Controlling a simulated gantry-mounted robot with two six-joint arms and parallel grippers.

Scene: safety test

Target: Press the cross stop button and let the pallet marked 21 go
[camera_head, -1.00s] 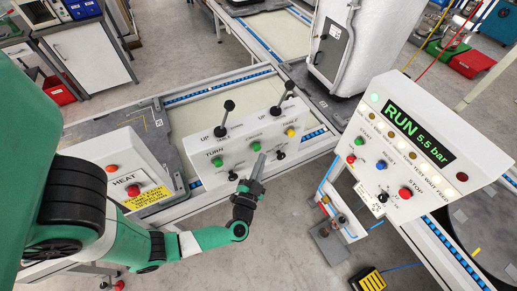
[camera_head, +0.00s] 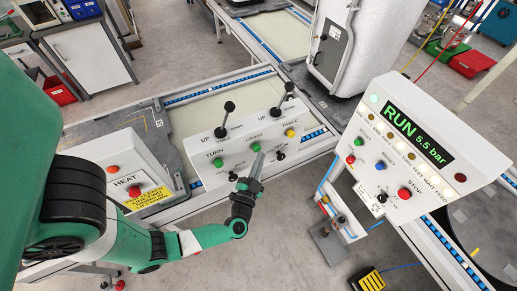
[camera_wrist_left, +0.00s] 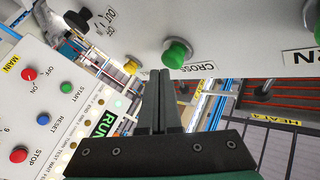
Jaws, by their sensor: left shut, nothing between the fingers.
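The white control box (camera_head: 230,161) carries two black levers and several buttons. Its green cross button (camera_head: 254,147) sits near the top middle; in the wrist view the green button (camera_wrist_left: 177,53) stands out above the CROSS label. My left gripper (camera_head: 258,162) is shut and empty, its tips just below that button. In the wrist view the fingertips of my left gripper (camera_wrist_left: 160,72) appear close beside it; I cannot tell whether they touch. Grey pallets show at the left (camera_head: 92,124) and right (camera_head: 480,205), but I can read no 21 on either. My right gripper is out of view.
A RUN panel (camera_head: 398,160) with red, green and blue buttons stands at the right. Conveyor rails (camera_head: 225,85) run behind the control box. A white-covered unit (camera_head: 345,40) stands at the back.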

